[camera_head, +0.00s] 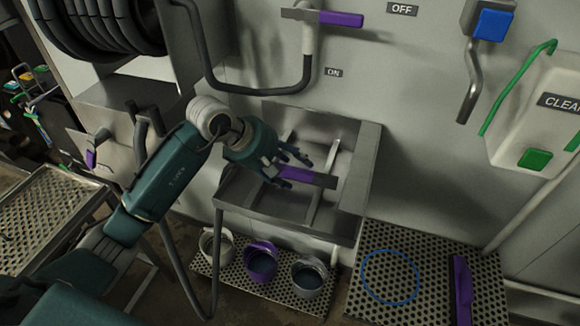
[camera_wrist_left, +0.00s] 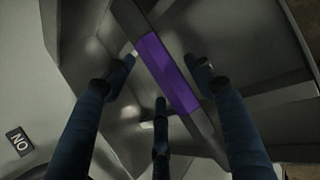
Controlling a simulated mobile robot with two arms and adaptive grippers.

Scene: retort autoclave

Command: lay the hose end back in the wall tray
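The grey metal wall tray (camera_head: 367,160) has a raised rim and slats inside. A straight bar with a purple grip (camera_head: 298,175) lies in or just over the tray; it looks like the hose end, but its joint to a hose is hidden. My left gripper (camera_head: 290,168) is over the tray with its fingers spread at the purple grip. In the left wrist view the purple grip (camera_wrist_left: 167,73) runs diagonally between the open fingers of the left gripper (camera_wrist_left: 162,68), with gaps visible beside it. Whether any finger touches it is unclear. My right gripper is not in view.
Below the tray stand a white cup (camera_head: 216,246), a purple cup (camera_head: 262,262) and a grey cup (camera_head: 308,276) on a perforated shelf. A dark hose (camera_head: 200,290) hangs at their left. A purple-handled valve lever (camera_head: 340,19) is above. A blue ring (camera_head: 390,277) marks the right shelf.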

